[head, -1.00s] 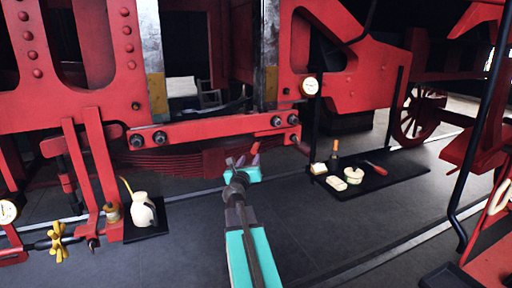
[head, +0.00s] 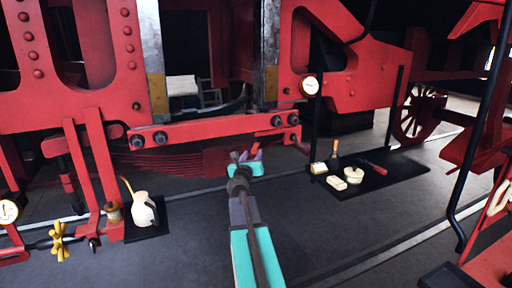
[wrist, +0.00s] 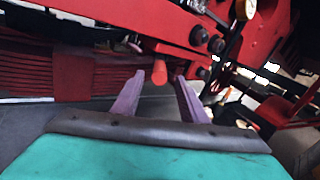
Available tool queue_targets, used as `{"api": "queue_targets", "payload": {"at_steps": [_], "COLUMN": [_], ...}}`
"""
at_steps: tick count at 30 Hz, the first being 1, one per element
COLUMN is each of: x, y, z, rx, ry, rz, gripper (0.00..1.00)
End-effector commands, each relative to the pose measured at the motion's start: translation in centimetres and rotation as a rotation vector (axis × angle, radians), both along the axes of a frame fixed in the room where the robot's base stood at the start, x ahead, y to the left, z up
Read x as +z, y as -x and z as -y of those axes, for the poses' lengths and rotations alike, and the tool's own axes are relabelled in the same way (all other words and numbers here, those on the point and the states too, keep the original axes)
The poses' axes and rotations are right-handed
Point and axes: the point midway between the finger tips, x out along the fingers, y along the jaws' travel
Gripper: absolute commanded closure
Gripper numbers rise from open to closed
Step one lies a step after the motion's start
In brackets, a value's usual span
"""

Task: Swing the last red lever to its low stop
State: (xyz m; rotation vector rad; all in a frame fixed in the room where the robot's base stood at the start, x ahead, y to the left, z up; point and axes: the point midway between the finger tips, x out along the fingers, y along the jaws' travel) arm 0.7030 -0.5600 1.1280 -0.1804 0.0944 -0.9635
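My gripper (head: 246,154) reaches forward to just below the red crossbeam with bolts. In the wrist view its two purple fingers (wrist: 169,78) are apart, with nothing held between them. A short red lever end with a rounded tip (wrist: 159,75) shows between and just beyond the fingertips, under the beam's bolts. I cannot tell whether a finger touches it. In the head view a small red piece (head: 268,133) near the right-hand bolts appears to be this lever. Its pivot is hard to make out.
A round gauge (head: 310,86) sits right of the beam. A dark mat (head: 395,178) with a bottle, pale blocks and a red-handled tool lies on the floor at right. A white oil can (head: 144,209) and yellow valve handle (head: 59,241) stand at left. The middle floor is clear.

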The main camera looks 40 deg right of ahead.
Motion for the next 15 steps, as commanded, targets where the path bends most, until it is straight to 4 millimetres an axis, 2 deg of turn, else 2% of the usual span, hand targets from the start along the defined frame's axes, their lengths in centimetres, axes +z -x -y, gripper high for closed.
{"api": "queue_targets", "payload": {"at_steps": [15], "x": [0.1], "y": [-2.7], "z": [3.9], "rx": [0.000], "ry": [0.000], "rz": [0.000], "gripper": [0.61]}}
